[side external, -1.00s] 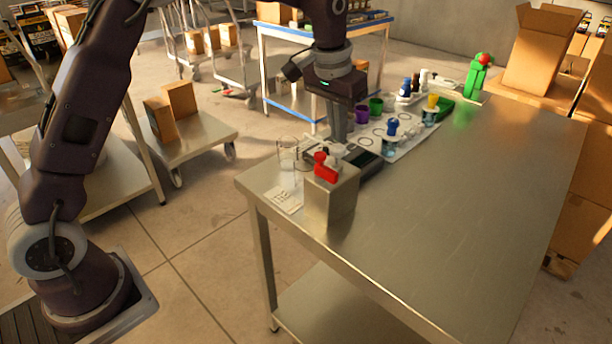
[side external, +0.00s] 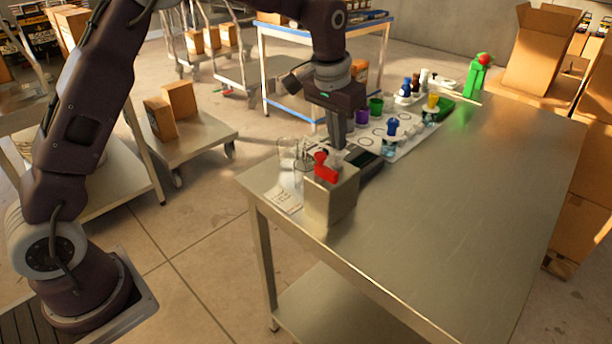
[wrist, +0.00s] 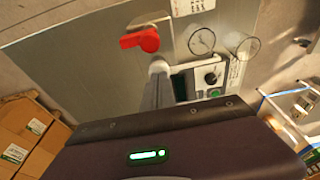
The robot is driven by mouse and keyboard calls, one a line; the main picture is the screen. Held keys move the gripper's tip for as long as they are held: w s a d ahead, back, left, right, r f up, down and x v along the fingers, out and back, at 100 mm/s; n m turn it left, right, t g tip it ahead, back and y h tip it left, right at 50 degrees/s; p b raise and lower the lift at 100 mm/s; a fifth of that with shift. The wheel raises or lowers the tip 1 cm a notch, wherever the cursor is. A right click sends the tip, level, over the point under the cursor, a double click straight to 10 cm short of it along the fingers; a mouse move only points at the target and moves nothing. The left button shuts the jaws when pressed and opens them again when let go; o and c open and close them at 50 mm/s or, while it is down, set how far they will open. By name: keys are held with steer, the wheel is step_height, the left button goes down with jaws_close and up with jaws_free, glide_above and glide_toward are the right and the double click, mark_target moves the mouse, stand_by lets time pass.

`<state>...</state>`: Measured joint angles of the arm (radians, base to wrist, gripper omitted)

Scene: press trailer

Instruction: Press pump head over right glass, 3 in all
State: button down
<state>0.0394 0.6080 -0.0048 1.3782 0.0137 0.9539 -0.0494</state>
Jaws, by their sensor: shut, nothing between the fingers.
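My gripper (side external: 339,145) is shut and empty, pointing down just behind the steel box (side external: 331,202) with the red handle (side external: 325,166). In the wrist view its fingers (wrist: 157,78) end at a pale rounded piece (wrist: 159,66), which may be the pump head; I cannot tell whether they touch. The red handle (wrist: 140,40) is left of the fingertips there. Two clear glasses stand side by side, a left glass (wrist: 202,40) and a right glass (wrist: 238,43). In the side view the glasses (side external: 288,148) are left of the box, faint and partly overlapped.
A control panel with a black knob (wrist: 211,78) and green button lies beside the fingers. Behind are purple and green cups (side external: 376,106), a blue-topped container (side external: 392,126), bottles and a green stand (side external: 475,80). The table's right half (side external: 480,190) is clear.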

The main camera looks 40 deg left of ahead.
steer(key=shift+f, duration=0.4)
steer(key=shift+w+v, duration=0.15)
steer(key=shift+v, duration=0.55)
steer(key=shift+w+v, duration=0.15)
steer(key=shift+v, duration=0.5)
steer(key=shift+r, duration=0.1)
steer(key=shift+s+x, duration=0.15)
steer(key=shift+x, duration=0.55)
steer(key=shift+s+x, duration=0.15)
steer(key=shift+x, duration=0.55)
steer(key=shift+w+v, duration=0.25)
steer(key=shift+v, duration=1.05)
steer(key=shift+r, duration=0.1)
